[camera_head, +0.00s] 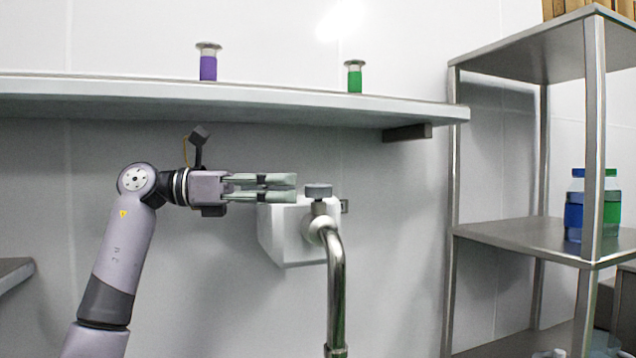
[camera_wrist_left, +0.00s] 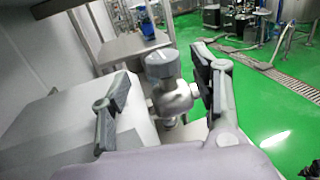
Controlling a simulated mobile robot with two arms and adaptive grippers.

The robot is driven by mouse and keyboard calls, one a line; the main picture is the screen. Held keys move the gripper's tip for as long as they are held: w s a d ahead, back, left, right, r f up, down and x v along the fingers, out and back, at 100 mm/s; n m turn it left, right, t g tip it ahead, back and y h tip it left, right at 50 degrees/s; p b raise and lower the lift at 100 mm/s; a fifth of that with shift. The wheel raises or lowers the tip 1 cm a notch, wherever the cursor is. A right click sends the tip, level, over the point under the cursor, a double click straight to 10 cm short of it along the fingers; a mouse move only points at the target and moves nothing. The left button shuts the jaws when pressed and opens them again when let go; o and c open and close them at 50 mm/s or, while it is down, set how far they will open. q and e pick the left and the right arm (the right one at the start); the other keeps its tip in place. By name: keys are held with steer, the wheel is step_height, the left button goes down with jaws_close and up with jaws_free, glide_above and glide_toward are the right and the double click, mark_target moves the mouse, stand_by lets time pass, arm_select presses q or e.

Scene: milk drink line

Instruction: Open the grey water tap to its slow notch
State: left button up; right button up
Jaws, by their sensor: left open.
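The grey water tap (camera_head: 319,191) has a round grey knob on top of a metal body with a curved metal pipe, in front of a white box (camera_head: 292,232). My left gripper (camera_head: 296,187) is open and reaches in from the left, with its fingertips just short of the knob in the head view. In the left wrist view the tap knob (camera_wrist_left: 161,65) lies beyond the fingertips and between the two open fingers (camera_wrist_left: 160,92). I cannot tell which notch the tap is at. My right gripper is in neither view.
A wall shelf (camera_head: 250,101) above the arm holds a purple container (camera_head: 208,66) and a green container (camera_head: 355,78). A metal rack (camera_head: 530,235) stands at the right with a blue bottle (camera_head: 574,212) and a green bottle (camera_head: 612,205). Green floor (camera_wrist_left: 255,100) lies beyond.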

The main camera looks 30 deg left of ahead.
mark_target(318, 185)
arm_select(q)
steer(key=x, duration=0.4)
steer(key=shift+d+r+p, duration=0.15)
steer(key=shift+d+p, duration=0.2)
steer(key=shift+d, duration=0.1)
steer(key=shift+w+d, duration=0.55)
steer(key=c, duration=1.2)
steer(key=shift+o, duration=0.2)
